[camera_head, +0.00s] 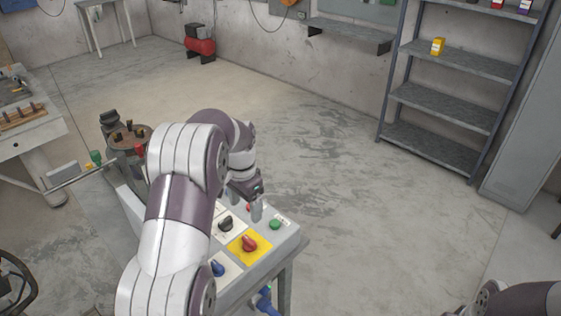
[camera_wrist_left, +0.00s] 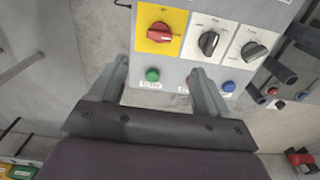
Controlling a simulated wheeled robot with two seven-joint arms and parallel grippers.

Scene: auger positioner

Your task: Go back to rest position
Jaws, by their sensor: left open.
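My left arm reaches over a grey control panel (camera_head: 284,236) in the head view. My left gripper (camera_head: 257,212) is open and empty above the panel's far edge, near the green button (camera_head: 275,225). The red knob on a yellow plate (camera_head: 249,243) is in front of it. In the left wrist view the two fingers (camera_wrist_left: 165,75) are spread, with the green button (camera_wrist_left: 153,75) between them and the red knob (camera_wrist_left: 159,33) beyond. A black knob (camera_wrist_left: 209,42) on a white plate sits beside it. Part of my right arm shows at the lower right of the head view; its gripper is out of frame.
A metal shelf (camera_head: 446,93) with a yellow box (camera_head: 438,46) stands against the back wall. A workbench (camera_head: 30,130) is at the left. The concrete floor right of the panel is clear.

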